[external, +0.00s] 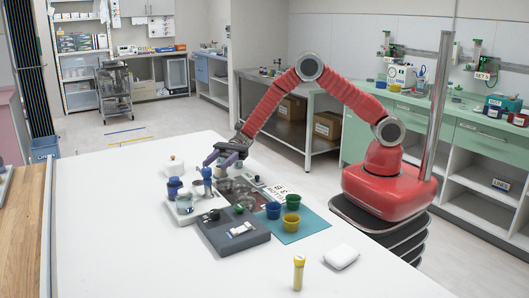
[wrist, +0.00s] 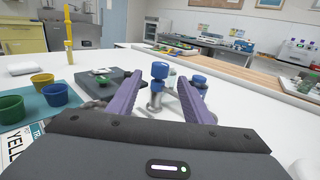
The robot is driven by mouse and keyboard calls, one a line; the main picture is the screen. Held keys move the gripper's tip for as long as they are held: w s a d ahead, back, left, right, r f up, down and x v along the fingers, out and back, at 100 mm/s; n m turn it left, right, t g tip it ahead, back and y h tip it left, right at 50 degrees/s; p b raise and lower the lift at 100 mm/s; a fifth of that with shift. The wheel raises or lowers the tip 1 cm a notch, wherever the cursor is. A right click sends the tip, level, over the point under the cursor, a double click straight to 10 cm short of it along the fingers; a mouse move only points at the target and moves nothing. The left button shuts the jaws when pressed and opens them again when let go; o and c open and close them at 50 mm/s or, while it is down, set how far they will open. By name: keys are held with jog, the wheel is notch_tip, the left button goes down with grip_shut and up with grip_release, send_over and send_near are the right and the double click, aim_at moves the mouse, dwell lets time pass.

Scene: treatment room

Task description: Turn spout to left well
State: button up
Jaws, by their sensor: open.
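A small fixture with a blue knob on a metal stem (wrist: 160,72) stands upright between my gripper's fingertips in the wrist view, apart from both. It seems to be the spout; in the external view its blue top (external: 206,174) shows just below my gripper. A white base (external: 186,211) lies under it, with a blue container (external: 174,186) at its left. My gripper (wrist: 160,78) is open, its purple fingers spread and empty; in the external view it hangs over the table near the blue top (external: 222,156). The wells and the spout's direction cannot be told clearly.
A dark grey tray (external: 250,243) with small items lies in front of the white base. Blue, green and yellow cups (external: 291,224) stand on a teal mat (external: 312,226). The table's left part is clear.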

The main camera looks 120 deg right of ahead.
aim_at(207, 172)
jog(key=x, duration=0.7)
jog(key=shift+w+a, duration=0.25)
jog(key=shift+w, duration=0.05)
grip_shut()
dwell(0.4)
